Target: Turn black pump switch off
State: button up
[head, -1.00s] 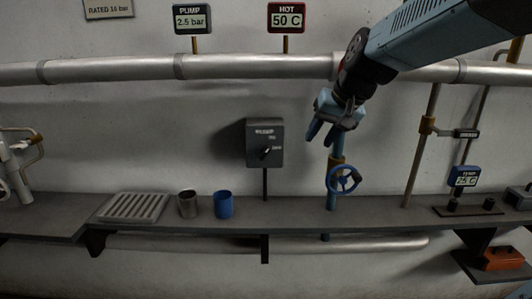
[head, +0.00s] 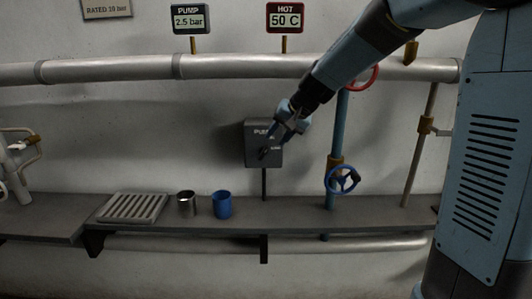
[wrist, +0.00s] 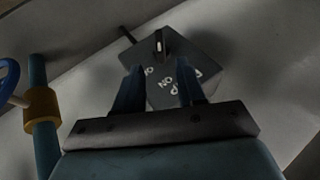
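The black pump switch is a dark box (head: 250,158) on a post in front of the wall, lettered PUMP. Its small dark knob (head: 264,153) is on the front; which label it points to is too small to tell. In the wrist view the box (wrist: 180,72) shows tilted, with the knob (wrist: 160,44) near its far edge, beyond the fingertips. My gripper (head: 274,136) is in front of the upper right of the box and partly covers its lettering. In the wrist view my gripper (wrist: 157,78) has its two fingers apart with nothing between them. Contact with the knob cannot be seen.
A blue valve wheel (head: 342,180) on a vertical pipe stands right of the switch. A red wheel (head: 372,78) is above it. A metal cup (head: 187,204), a blue cup (head: 222,205) and a slatted tray (head: 131,207) sit on the shelf. A thick pipe (head: 120,69) runs above.

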aim_at(268, 148)
jog(key=x, duration=0.8)
jog(key=shift+w+a+f, duration=0.15)
jog(key=shift+a+f, duration=0.05)
jog(key=shift+f, duration=0.1)
jog(key=shift+c, duration=0.3)
grip_shut()
jog(key=shift+d, duration=0.15)
